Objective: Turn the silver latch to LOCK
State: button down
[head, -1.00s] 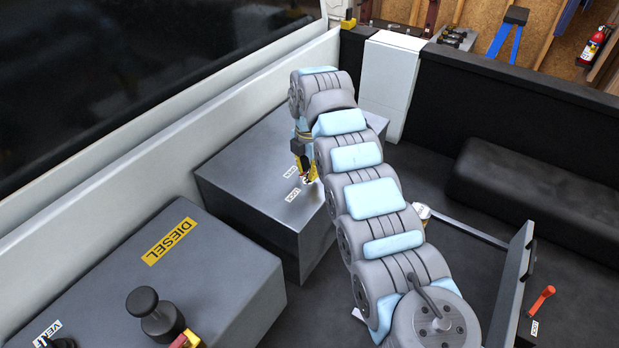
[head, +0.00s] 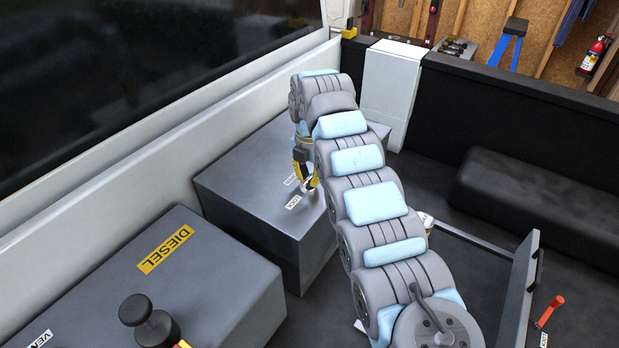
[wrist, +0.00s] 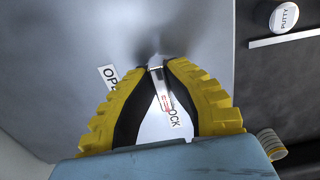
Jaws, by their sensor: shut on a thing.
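The silver latch (wrist: 157,72) shows in the wrist view between the tips of my gripper (wrist: 154,68), on top of a grey box. My gripper is shut on the latch, with its yellow-and-black fingers on either side. A label ending in "OCK" (wrist: 176,119) is partly covered by the right finger. A label starting "OP" (wrist: 108,75) is beside the left finger, its end hidden. In the head view, my gripper (head: 309,186) points down at the grey box (head: 225,197), beside the small LOCK label (head: 293,202). The latch is mostly hidden there.
A DIESEL box (head: 205,290) with a black knob (head: 148,320) stands at the front left. A white wall (head: 150,135) runs behind the boxes. A grey hinged panel (head: 515,290) and a red handle (head: 550,310) are at the right. A round PUTTY lid (wrist: 285,17) shows in the wrist view.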

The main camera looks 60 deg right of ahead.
aim_at(309, 177)
jog(key=c, duration=1.1)
grip_release()
jog(key=shift+r, duration=0.1)
jog(key=shift+r, duration=3.65)
